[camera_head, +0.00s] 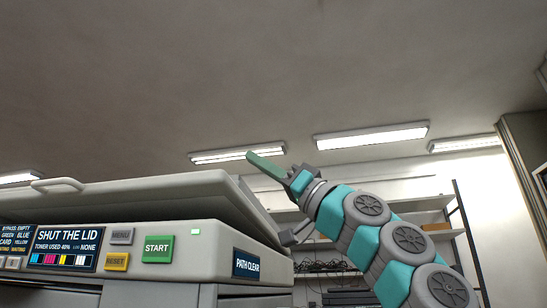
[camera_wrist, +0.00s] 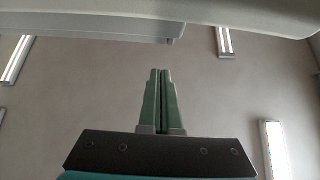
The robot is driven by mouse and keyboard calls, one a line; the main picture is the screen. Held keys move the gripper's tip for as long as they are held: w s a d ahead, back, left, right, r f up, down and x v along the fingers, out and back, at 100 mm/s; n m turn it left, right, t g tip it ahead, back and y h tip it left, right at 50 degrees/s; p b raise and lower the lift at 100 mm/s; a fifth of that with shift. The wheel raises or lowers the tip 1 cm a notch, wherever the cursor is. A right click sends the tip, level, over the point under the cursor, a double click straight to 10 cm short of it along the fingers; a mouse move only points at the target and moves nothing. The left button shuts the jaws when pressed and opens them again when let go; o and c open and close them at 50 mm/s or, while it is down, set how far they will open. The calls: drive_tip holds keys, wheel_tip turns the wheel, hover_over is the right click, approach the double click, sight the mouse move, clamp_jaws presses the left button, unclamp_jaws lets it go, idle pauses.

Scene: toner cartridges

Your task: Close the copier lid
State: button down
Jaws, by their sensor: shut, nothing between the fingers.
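The copier (camera_head: 120,266) fills the lower left of the head view. Its pale lid (camera_head: 130,203) is partly open, its front edge raised and its right side sloping down toward the back. A light handle (camera_head: 57,184) is on the lid's front edge. The copier's screen (camera_head: 64,248) reads "SHUT THE LID". My gripper (camera_head: 250,155) is shut and empty, in the air above and to the right of the lid's right front corner, with no contact seen. In the wrist view my green gripper fingers (camera_wrist: 160,72) are together, pointing toward pale panels whose identity I cannot tell.
The green START button (camera_head: 158,249) and other buttons are on the copier's front. Shelves (camera_head: 330,270) with cables and boxes stand behind my arm. Open air lies above the lid, under the ceiling lights (camera_head: 371,135).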

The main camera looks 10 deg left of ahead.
drive_tip(key=f+b, duration=0.1)
drive_tip(key=a+f+b, duration=0.1)
drive_tip(key=b, duration=0.1)
drive_tip(key=shift+a+f, duration=0.25)
drive_tip(key=shift+f, duration=0.15)
idle(0.5)
